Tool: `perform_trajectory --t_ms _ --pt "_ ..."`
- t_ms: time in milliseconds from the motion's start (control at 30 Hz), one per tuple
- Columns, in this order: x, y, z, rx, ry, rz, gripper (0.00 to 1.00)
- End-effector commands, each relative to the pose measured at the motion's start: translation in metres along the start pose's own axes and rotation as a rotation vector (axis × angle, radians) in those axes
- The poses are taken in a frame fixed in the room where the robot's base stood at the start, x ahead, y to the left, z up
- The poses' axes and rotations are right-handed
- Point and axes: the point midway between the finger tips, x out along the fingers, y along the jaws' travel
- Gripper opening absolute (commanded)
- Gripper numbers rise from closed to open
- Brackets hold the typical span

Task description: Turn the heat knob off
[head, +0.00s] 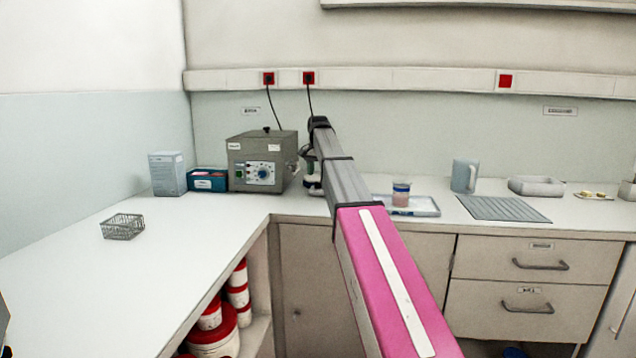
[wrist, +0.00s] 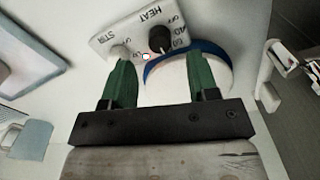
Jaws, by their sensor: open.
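The heat knob (wrist: 159,40) is black and round. It sits on a white panel (wrist: 108,38) under upside-down HEAT lettering, and its exact setting is too small to read. A paler stir knob (wrist: 120,53) and a small lit indicator (wrist: 146,57) are beside it. My gripper (wrist: 161,62) is open and empty, its green fingers spread below the heat knob in the wrist view; contact cannot be told. A white, blue-rimmed round part (wrist: 188,76) shows between and behind the fingers. In the head view the heater (head: 312,184) is mostly hidden behind my arm.
A grey box with a dial (head: 262,160) stands left of my arm, near a blue box (head: 207,180). A tray (head: 425,207) with a jar (head: 401,193) is at right, then a mug (head: 464,176). The left counter is mostly clear around a wire basket (head: 123,227).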

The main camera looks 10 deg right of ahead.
Motion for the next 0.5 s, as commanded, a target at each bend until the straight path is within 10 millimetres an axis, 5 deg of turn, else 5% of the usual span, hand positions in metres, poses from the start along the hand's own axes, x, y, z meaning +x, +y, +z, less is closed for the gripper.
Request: perform_trajectory --t_ms 200,500 --pt "0.032 0.0 0.001 0.0 -0.001 0.0 0.54" --pt "0.044 0.0 0.0 0.0 0.0 0.0 0.54"
